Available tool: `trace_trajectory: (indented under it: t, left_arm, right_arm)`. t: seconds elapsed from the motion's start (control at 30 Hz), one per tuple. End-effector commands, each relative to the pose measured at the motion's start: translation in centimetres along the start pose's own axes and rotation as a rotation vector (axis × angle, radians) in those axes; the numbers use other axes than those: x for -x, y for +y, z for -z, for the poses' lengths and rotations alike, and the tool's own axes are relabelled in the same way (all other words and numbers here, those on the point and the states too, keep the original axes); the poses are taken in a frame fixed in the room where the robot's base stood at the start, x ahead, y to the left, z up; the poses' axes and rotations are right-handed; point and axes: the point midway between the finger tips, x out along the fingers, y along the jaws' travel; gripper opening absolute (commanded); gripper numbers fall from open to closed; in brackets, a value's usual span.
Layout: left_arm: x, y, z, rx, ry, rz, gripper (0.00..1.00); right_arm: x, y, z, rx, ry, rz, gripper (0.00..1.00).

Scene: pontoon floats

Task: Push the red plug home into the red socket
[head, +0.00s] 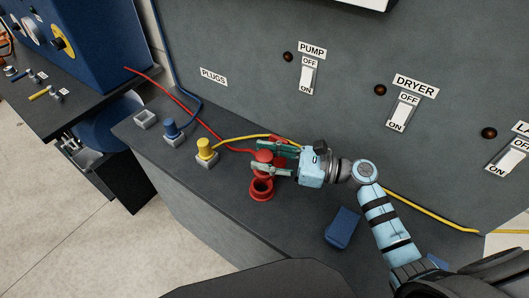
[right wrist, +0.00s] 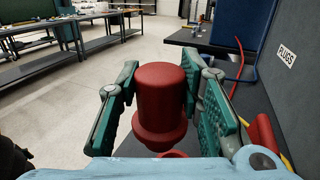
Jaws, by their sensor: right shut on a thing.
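The red plug (head: 264,156) is upright between the fingers of my right gripper (head: 258,157), which is shut on it. In the right wrist view the plug (right wrist: 160,92) is a red cylinder with a wider collar at its lower end, with one green-padded finger on each side. The red socket (head: 262,190) is a round red ring with a dark opening on the grey bench top, just below the plug in the head view. Only a bit of the socket's rim (right wrist: 173,154) shows under the plug in the right wrist view. The plug appears above the socket, not in it. My left gripper is out of view.
A yellow plug (head: 205,149) and a blue plug (head: 171,128) stand in grey holders to the left, beside an empty holder (head: 146,119). A red cable (head: 190,107) and a yellow cable run nearby. A blue block (head: 342,227) lies right of the socket. The switch panel (head: 240,50) rises behind.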

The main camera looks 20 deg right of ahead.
Motion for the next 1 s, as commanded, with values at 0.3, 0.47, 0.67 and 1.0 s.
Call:
trace_trajectory:
  t: [0.3,0.47,0.67,1.0]
  left_arm:
    - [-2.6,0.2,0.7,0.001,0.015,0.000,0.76]
    - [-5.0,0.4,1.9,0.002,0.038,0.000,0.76]
    - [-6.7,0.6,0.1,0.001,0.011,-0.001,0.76]
    - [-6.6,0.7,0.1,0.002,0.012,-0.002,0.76]
  right_arm:
    - [-0.7,-0.8,2.3,-0.008,0.003,0.000,0.00]
    - [-0.5,-0.8,4.6,-0.008,0.003,0.001,0.00]
    - [-0.5,-0.7,6.2,-0.007,0.003,0.002,0.00]
    - [-0.5,-0.7,6.1,-0.007,0.003,0.002,0.00]
